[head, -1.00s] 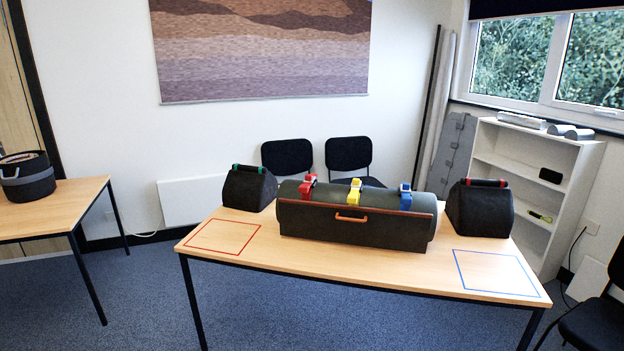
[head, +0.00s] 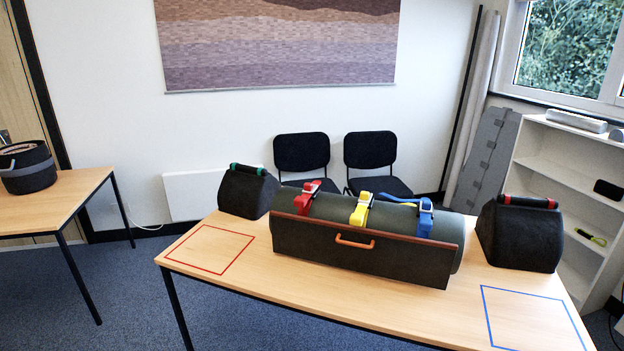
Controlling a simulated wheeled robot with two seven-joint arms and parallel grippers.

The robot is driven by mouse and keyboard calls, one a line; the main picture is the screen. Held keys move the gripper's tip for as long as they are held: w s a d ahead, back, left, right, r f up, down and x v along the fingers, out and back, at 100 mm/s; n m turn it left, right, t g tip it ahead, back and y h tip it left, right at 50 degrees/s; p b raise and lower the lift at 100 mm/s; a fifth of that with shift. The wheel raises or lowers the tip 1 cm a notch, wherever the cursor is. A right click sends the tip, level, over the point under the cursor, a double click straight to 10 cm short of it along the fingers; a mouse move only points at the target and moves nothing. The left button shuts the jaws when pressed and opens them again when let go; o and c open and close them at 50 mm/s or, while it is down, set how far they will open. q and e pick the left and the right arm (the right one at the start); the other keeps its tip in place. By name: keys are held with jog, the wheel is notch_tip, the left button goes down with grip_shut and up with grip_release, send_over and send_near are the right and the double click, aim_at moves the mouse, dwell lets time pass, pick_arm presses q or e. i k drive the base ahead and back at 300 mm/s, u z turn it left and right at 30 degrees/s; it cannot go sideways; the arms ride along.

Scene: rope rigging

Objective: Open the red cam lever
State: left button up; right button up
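The red cam lever (head: 307,196) sits on the left part of a dark green cylindrical roll (head: 385,214) on the table. A red strap runs with it over the roll. A yellow lever (head: 361,209) is at the middle and a blue lever (head: 424,217) at the right. The roll rests behind a dark front panel (head: 375,265) with a reddish-brown top edge and an orange handle (head: 354,242). I cannot tell from this distance whether the red lever is open or closed. Neither of my grippers is in view.
The table (head: 262,285) has a red outlined square (head: 211,249) at left and a blue one (head: 530,318) at right. Dark bags stand behind left (head: 247,192) and right (head: 520,233). Two chairs (head: 302,152) are behind. A side table (head: 60,210) holds a round container (head: 26,167).

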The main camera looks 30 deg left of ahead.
aim_at(309, 188)
jog(key=u, duration=0.65)
jog(key=i, duration=0.75)
jog(key=u, duration=0.75)
